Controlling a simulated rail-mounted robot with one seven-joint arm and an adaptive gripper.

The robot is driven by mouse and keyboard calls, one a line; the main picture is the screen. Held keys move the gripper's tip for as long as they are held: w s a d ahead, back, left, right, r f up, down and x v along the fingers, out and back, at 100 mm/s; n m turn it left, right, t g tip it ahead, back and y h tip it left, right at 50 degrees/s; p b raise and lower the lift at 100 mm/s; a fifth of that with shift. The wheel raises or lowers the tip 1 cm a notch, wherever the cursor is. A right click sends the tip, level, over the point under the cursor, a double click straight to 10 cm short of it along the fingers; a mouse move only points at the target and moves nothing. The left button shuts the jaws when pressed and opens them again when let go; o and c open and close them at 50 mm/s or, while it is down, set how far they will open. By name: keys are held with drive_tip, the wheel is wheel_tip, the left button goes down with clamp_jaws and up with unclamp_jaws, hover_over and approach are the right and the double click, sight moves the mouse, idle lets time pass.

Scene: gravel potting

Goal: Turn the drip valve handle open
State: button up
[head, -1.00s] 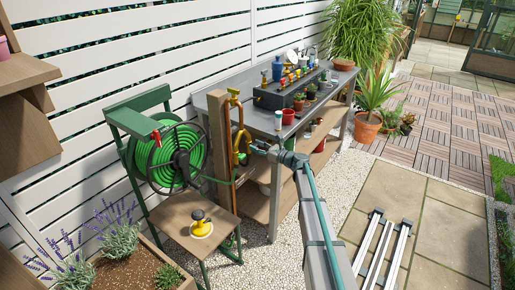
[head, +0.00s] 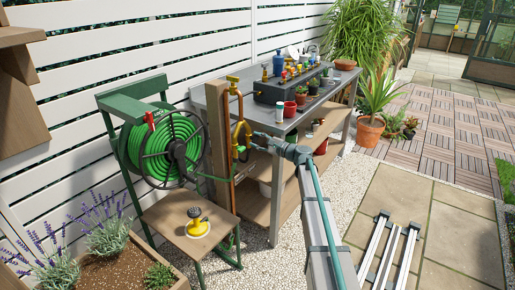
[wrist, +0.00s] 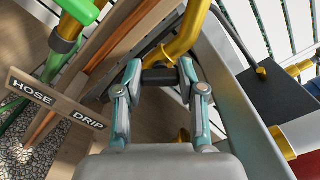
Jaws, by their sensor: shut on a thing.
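My gripper (wrist: 160,80) is shut on a short dark piece, the drip valve handle (wrist: 159,77), seen between its fingertips in the wrist view. The handle sits against a curved yellow pipe (wrist: 190,36). In the head view my gripper (head: 250,142) is at the yellow forked pipe (head: 240,131) beside the wooden post (head: 218,146). The handle is too small to make out there. A wooden sign (wrist: 56,104) reading HOSE and DRIP shows at the left of the wrist view.
A grey potting bench (head: 286,121) with pots and a dark planter (head: 273,94) stands just behind my gripper. A green hose reel (head: 172,147) and a small wooden table (head: 172,221) with a yellow sprinkler (head: 197,224) are to the left.

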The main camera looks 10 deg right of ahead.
drive_tip(key=n+b, duration=0.4)
drive_tip(key=b, duration=0.1)
drive_tip(key=shift+f+n, duration=0.3)
drive_tip(key=shift+f, duration=0.1)
drive_tip(key=n+b, duration=0.3)
drive_tip(key=shift+r, duration=0.15)
drive_tip(key=shift+r+n, duration=0.1)
drive_tip(key=shift+n, duration=0.2)
drive_tip(key=o, duration=1.1)
drive_tip(key=shift+o, duration=0.2)
drive_tip(key=shift+s, duration=0.15)
drive_tip(key=v, duration=1.2)
